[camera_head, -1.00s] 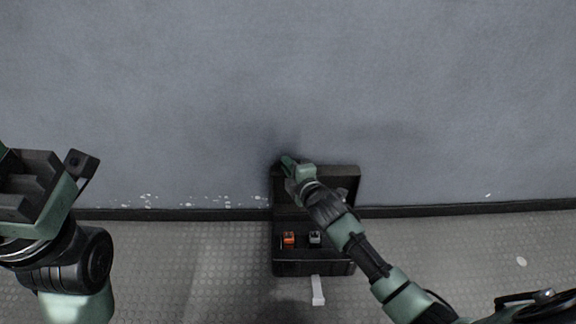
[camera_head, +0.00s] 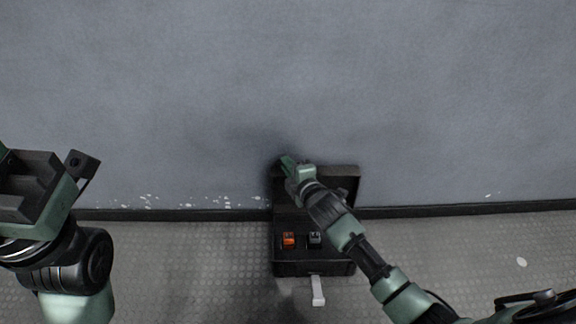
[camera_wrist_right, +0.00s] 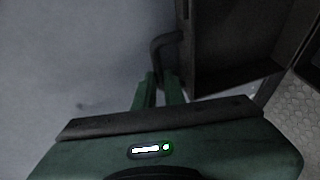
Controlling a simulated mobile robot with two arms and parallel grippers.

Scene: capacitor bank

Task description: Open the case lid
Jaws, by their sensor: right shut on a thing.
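The dark case (camera_head: 312,268) stands on the floor against the wall. Its lid (camera_head: 340,172) is raised upright at the back, and the inside shows an orange item (camera_head: 289,240) and a grey item (camera_head: 315,238). My right gripper (camera_head: 287,162) is at the upper left edge of the lid. In the right wrist view, the fingers (camera_wrist_right: 160,88) are close together at the end of a dark handle (camera_wrist_right: 163,42) on the lid's outer edge (camera_wrist_right: 188,40). The exact grip is dim. My left gripper (camera_head: 45,180) is at the left, far from the case, its fingertips unclear.
A white strip (camera_head: 318,291) sticks out at the front of the case. The grey wall (camera_head: 180,90) with a dark skirting is right behind the lid.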

